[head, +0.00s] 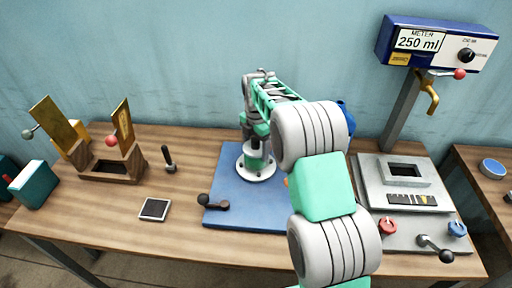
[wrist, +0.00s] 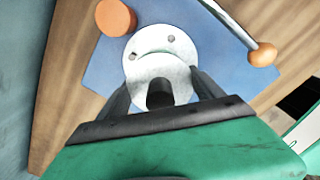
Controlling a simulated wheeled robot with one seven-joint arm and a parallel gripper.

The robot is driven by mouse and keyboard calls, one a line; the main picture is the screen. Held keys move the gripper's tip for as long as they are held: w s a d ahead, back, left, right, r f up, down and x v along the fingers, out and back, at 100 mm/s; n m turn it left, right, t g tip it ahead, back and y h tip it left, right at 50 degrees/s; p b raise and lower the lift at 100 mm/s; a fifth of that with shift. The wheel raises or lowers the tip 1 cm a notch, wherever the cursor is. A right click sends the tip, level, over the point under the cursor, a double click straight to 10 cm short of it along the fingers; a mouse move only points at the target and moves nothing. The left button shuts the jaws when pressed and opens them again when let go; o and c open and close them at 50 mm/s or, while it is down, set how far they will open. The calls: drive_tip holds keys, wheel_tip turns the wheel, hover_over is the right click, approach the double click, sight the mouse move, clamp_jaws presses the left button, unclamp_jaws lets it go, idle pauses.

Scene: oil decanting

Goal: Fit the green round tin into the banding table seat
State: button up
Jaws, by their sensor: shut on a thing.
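The green round tin (head: 255,162) is upright in the head view, over the pale round seat of the banding table (head: 262,176). My gripper (head: 255,146) is above it, pointing down and shut on it. In the wrist view my gripper's dark fingers (wrist: 158,82) reach down on either side of a pale round surface between them, and the pale seat disc (wrist: 155,38) shows beyond. The tin's green side is hidden there. I cannot tell whether the tin's bottom is fully down in the seat or slightly above it.
An orange knob (wrist: 115,17) is beside the seat. A wooden holder (head: 110,165) stands left, a metering station (head: 405,190) right.

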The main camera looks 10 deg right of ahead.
drive_tip(key=shift+f, duration=0.8)
drive_tip(key=o, duration=1.9)
drive_tip(key=shift+o, duration=0.2)
wheel_tip(320, 180, up, 12)
drive_tip(key=shift+f+b, duration=0.15)
drive_tip(key=shift+b, duration=1.1)
drive_tip(key=s+r+m+t, duration=0.1)
drive_tip(key=s+r+m, duration=0.2)
drive_tip(key=s+m, duration=0.35)
drive_tip(key=s+r+m+t, duration=0.1)
drive_tip(key=s+r+m, duration=0.2)
drive_tip(key=s+m, duration=0.4)
drive_tip(key=s+f+m+t, duration=0.1)
drive_tip(key=s+f+m, duration=0.2)
drive_tip(key=s+m, duration=0.2)
drive_tip(key=s+f+m+t, duration=0.1)
drive_tip(key=s+f+m, duration=0.2)
drive_tip(key=s, duration=0.6)
drive_tip(key=shift+s+f+m, duration=0.35)
drive_tip(key=shift+m, duration=0.9)
